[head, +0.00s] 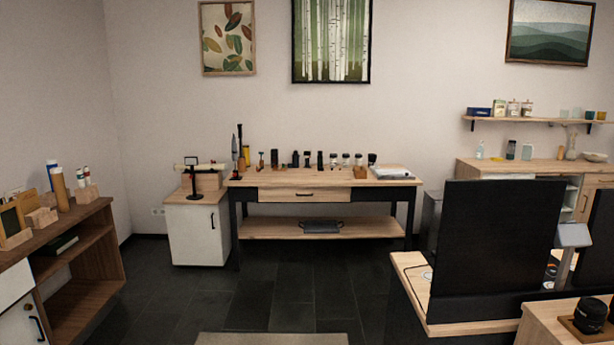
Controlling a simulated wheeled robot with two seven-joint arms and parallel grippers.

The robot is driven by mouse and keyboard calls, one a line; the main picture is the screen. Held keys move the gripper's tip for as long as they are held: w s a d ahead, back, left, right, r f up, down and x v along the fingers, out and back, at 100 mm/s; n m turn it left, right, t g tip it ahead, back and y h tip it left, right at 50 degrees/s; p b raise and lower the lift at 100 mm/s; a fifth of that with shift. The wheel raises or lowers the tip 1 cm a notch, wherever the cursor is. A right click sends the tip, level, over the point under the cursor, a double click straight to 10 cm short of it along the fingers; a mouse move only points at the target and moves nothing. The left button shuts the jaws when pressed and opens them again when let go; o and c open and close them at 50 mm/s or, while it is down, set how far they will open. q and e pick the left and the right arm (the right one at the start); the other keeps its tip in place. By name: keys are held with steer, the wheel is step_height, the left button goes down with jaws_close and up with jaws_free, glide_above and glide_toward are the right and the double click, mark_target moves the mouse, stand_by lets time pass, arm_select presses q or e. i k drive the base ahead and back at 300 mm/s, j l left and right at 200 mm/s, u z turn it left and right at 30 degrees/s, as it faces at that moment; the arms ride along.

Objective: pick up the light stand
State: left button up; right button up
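A workbench (330,182) with dark legs stands against the back wall. A slim, dark, upright item (240,148) stands at the left end of its top, and may be the light stand. A small black stand with a pale horizontal bar (192,180) sits on the low white cabinet (194,232) left of the bench. At this distance I cannot tell for sure which of them is the light stand. Both are far across the room. Neither of my grippers is in view.
Several small dark items and a paper stack (392,173) share the bench top. A wooden shelf unit (85,255) stands at the left. A desk with a black panel (498,238) blocks the right front. The dark tiled floor (290,275) is open, with a beige mat (270,338) in front.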

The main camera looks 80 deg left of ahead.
mark_target(194, 197)
steer(key=u, duration=3.5)
steer(key=i+z, duration=0.2)
steer(key=i, duration=4.1)
steer(key=l, duration=0.1)
